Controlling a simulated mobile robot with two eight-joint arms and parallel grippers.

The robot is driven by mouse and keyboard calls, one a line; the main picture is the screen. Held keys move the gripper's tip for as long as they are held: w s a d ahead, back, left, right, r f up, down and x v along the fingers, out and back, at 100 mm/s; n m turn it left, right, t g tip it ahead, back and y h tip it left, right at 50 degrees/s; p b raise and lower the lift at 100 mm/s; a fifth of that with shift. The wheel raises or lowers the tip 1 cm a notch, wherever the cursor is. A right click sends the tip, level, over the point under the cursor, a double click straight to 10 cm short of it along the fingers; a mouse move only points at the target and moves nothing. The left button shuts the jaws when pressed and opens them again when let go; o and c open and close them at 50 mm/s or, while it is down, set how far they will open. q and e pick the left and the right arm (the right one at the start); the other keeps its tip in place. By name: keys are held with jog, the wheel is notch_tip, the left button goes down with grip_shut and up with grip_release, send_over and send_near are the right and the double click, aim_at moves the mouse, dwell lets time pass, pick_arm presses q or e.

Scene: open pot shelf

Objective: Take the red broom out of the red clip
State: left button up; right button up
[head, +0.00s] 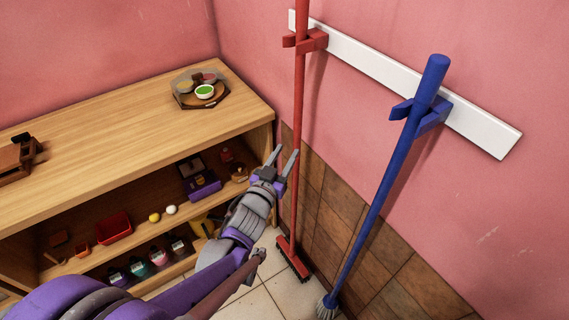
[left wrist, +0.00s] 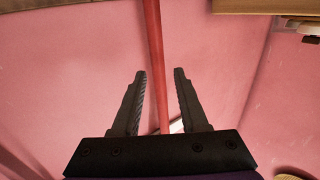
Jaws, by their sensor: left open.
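The red broom (head: 298,110) hangs nearly upright in the red clip (head: 312,41) on the wall rail. Its brush head (head: 293,260) is low, close to the floor. The top of the handle is cut off by the picture edge. My left gripper (head: 284,153) is open and empty, well below the clip, with its fingertips close to the handle. My right gripper is not in view.
A blue broom (head: 383,185) leans in a blue clip (head: 432,115) to the right on the white rail (head: 370,66). The wooden shelf (head: 110,125) stands at the left, with a tray (head: 183,99) of bowls on top and small items below. Tiled floor lies under the brooms.

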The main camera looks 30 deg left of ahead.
pick_arm(q)
jog(key=w+a+b, duration=0.1)
jog(key=w, duration=0.9)
jog(key=shift+w+a+r, duration=0.15)
jog(key=shift+w+a, duration=0.25)
jog(key=shift+c, duration=0.2)
grip_shut()
dwell(0.7)
jog(key=shift+c, duration=1.9)
grip_release()
grip_shut()
